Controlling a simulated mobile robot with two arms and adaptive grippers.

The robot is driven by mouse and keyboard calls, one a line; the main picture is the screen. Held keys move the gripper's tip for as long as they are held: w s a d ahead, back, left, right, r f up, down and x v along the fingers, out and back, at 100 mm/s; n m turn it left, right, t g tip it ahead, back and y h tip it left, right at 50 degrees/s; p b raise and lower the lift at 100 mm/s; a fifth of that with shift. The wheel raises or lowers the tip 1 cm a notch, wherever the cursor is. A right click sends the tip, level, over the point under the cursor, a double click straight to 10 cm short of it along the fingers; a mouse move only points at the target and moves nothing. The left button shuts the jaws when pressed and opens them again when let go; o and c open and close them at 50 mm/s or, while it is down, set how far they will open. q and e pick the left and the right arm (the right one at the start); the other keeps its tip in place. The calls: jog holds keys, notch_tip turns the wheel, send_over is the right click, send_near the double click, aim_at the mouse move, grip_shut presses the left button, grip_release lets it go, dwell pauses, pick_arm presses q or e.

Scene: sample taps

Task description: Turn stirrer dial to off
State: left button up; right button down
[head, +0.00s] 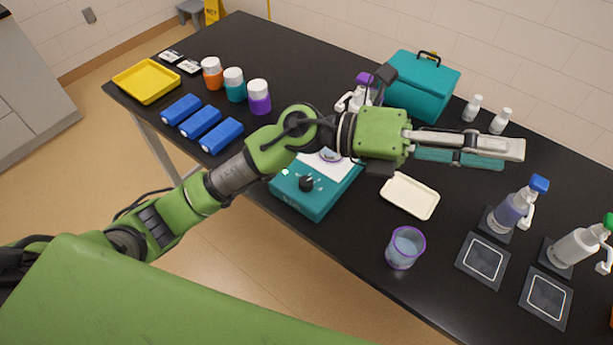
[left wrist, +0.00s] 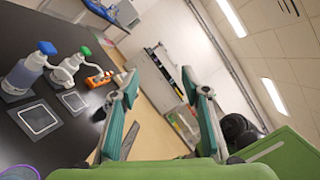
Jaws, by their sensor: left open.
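The stirrer (head: 297,198) is a teal box with a pale top plate on the black bench. Its black dial (head: 306,184) is on the front face, with small white marks around it and a green light to its upper left. My left arm crosses above it and hides part of its top. My left gripper (head: 515,149) is up and to the right of the dial, pointing right, clear of the bench. In the left wrist view its two teal-sided fingers (left wrist: 160,88) stand apart with nothing between them. The stirrer is not seen there. My right gripper is not in view.
A cup (head: 405,248) with a purple rim and a cream tray (head: 410,196) stand right of the stirrer. A teal case (head: 421,84) is behind. Blue blocks (head: 200,123) and lidded jars (head: 234,84) are left. Pump bottles (head: 514,207) stand at the right.

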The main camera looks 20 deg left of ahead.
pick_arm(q)
notch_tip(320, 180, down, 8)
jog(key=a+m+g+y, duration=0.1)
jog(key=m+g+y, duration=0.1)
jog(key=m+y, duration=0.3)
jog(key=t+y, duration=0.3)
jog(key=y, duration=1.2)
send_near(306, 181)
jog(key=shift+n, duration=0.3)
jog(key=f+p, duration=0.2)
jog(key=f, duration=0.1)
jog(key=f+p, duration=0.2)
jog(key=f, duration=0.2)
jog(key=shift+w+f+p, duration=0.2)
jog(key=shift+f+p, duration=0.1)
jog(key=shift+f, duration=0.6)
jog(key=c, duration=1.1)
